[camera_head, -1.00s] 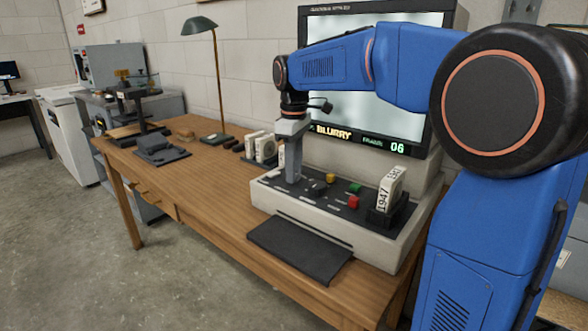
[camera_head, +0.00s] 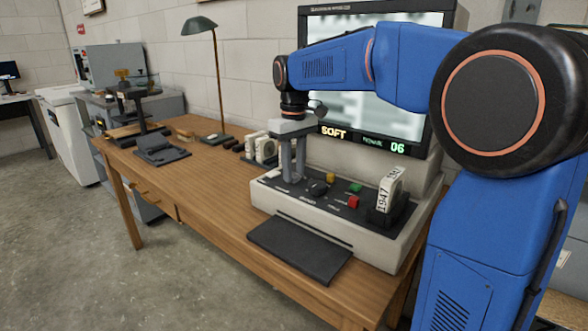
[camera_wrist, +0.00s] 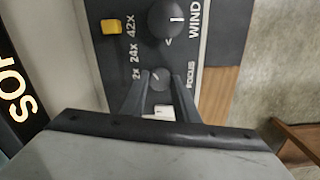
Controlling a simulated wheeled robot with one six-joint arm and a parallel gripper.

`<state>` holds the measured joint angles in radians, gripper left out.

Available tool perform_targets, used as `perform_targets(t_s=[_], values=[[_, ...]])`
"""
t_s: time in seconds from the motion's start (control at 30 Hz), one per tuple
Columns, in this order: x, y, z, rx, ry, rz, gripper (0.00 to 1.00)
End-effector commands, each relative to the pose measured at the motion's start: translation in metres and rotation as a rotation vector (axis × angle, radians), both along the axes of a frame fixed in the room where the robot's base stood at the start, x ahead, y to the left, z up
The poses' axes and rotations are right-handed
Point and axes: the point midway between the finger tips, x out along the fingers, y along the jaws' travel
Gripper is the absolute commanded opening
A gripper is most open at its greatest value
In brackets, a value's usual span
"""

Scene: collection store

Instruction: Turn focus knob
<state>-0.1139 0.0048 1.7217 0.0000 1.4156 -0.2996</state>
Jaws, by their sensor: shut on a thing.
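The focus knob (camera_wrist: 158,78) is a small dark round knob with a pale pointer line, beside the FOCUS label on the reader's black panel. My gripper (camera_wrist: 159,76) points down at it, one finger on each side, shut on the knob. In the head view my gripper (camera_head: 293,180) is at the left end of the panel, and its fingers hide the knob. The reader's screen (camera_head: 385,70) shows a blurred grey picture, with SOFT (camera_head: 334,133) in yellowish letters and frame 06 in green below it.
The larger WIND knob (camera_wrist: 166,18) is close to the focus knob. Yellow (camera_head: 331,177), green (camera_head: 355,188) and red (camera_head: 352,202) buttons lie to the right. A white reel box marked 1947 (camera_head: 388,190) stands at the panel's right end. A lamp (camera_head: 218,80) stands farther left.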

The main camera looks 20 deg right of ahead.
Motion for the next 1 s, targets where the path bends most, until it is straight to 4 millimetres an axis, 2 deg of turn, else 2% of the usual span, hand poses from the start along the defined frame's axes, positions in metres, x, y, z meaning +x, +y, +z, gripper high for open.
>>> perform_targets(t_s=[0.23,0.27,0.33,0.73,0.87,1.0], values=[[0.001,0.000,0.001,0.000,-0.002,0.000,0.05],[0.001,0.000,0.001,0.000,-0.002,0.000,0.30],[0.000,0.000,0.001,0.000,-0.002,0.001,0.46],[0.000,0.000,0.005,0.000,-0.001,0.001,0.46],[0.001,0.000,0.021,0.000,-0.003,0.001,0.46],[0.001,0.000,0.047,0.001,-0.005,0.001,0.46]])
